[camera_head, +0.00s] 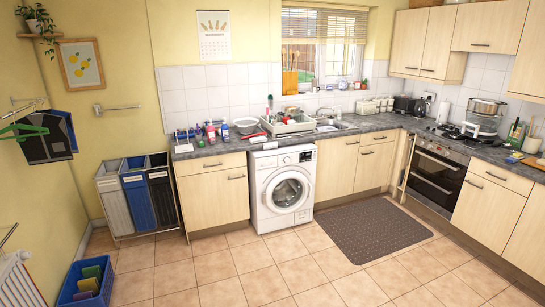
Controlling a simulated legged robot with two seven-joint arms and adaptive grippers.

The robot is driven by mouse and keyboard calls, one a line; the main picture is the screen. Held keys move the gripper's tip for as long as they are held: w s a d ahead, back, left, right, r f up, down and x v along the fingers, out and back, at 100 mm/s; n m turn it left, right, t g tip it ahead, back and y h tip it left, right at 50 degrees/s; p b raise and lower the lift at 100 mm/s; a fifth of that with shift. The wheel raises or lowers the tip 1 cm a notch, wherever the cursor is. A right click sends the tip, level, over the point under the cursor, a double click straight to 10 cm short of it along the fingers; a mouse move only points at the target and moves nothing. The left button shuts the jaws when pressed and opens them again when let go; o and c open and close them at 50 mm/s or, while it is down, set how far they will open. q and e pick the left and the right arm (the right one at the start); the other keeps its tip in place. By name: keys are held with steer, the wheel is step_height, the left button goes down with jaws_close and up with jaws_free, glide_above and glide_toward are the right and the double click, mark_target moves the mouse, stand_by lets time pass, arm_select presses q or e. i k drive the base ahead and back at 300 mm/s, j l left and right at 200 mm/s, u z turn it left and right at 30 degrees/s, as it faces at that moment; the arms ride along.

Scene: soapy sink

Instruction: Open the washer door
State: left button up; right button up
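The white washer (262,207) stands under the grey counter, between two cream cabinets, some way ahead of me. Its round front door (288,192), with a pale ring and dark glass, looks closed. The control panel (291,159) runs along its top. The door's handle is too small to make out. Neither of my grippers shows in the head view.
Tiled floor (262,285) in front of the washer is clear. A dark mat (372,234) lies to its right. A laundry sorter (115,207) stands to the left, and a blue crate (68,290) sits at lower left. An oven (436,172) is at right.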

mark_target(267, 199)
steer(key=i, duration=0.65)
steer(key=i+j+z, duration=0.15)
steer(key=i, duration=0.45)
steer(key=i+j, duration=0.1)
steer(key=i, duration=0.5)
steer(key=i+z, duration=0.15)
steer(key=i, duration=0.7)
steer(key=i+z, duration=0.15)
steer(key=i, duration=0.75)
steer(key=i+j+z, duration=0.15)
steer(key=i, duration=0.7)
